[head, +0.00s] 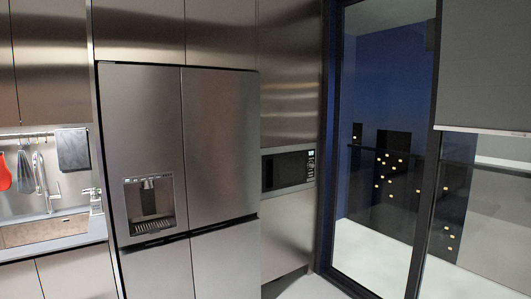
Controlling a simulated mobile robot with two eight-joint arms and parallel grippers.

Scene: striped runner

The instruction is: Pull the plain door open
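A steel fridge (112,180) stands in the middle left of the head view. Its upper right door (222,145) is plain, with a smooth grey front, and appears shut, flush with its neighbour. Its upper left door (140,115) carries a water and ice dispenser (150,203) and also appears shut. A dark vertical seam runs between the two. Lower fridge fronts (226,262) show below a dark gap. Neither of my grippers is in view.
A built-in microwave (287,170) sits in a steel cabinet right of the fridge. A counter with a sink (45,230) is at left. Tall dark-framed glass (385,150) stands at right. A small patch of bare floor (305,287) shows at the bottom.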

